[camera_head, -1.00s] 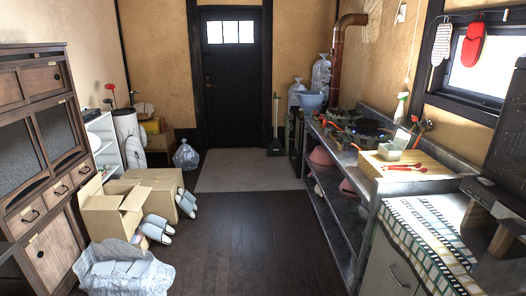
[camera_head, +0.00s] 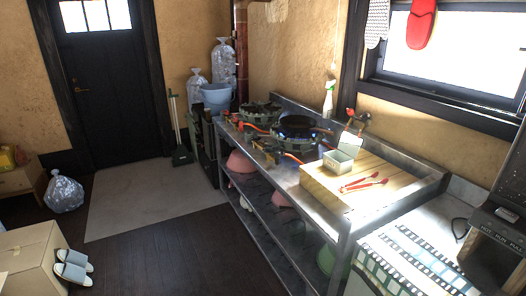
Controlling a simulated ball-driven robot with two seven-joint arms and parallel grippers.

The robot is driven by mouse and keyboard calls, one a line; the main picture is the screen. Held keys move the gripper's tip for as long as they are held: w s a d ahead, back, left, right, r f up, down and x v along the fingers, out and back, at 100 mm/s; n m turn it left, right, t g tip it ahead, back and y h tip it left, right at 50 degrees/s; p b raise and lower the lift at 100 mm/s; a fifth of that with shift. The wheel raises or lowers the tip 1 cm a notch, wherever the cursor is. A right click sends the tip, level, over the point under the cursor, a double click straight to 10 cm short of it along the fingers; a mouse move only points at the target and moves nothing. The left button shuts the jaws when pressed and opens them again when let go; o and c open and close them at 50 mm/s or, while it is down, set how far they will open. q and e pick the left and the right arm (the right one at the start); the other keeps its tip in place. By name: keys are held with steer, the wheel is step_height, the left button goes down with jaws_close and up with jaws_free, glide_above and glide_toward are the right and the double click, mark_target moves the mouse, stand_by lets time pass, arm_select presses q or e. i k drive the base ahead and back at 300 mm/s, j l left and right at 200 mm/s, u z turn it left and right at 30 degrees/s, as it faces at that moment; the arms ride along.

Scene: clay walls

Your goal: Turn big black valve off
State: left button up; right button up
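I cannot pick out a big black valve for certain in the head view. Two round stove burners stand on the steel counter on the right: a farther burner (camera_head: 262,110) and a nearer one with a black pan (camera_head: 297,122) on it. Red hoses (camera_head: 292,157) and small fittings (camera_head: 264,150) lie at the counter's front edge by the burners; they are too small to tell apart. A small red part (camera_head: 350,112) shows by the wall behind the counter. Neither of my grippers is in view.
The steel counter (camera_head: 335,222) has a wooden board (camera_head: 325,186) with red tongs (camera_head: 363,184), and a metal container (camera_head: 338,162). A black appliance (camera_head: 497,225) is at the right edge. A cardboard box (camera_head: 30,262) stands at lower left. The dark floor (camera_head: 165,245) between is clear.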

mark_target(268, 147)
steer(key=i+j+z, duration=0.2)
steer(key=i, duration=0.25)
steer(key=i+j+z, duration=0.2)
steer(key=i, duration=0.2)
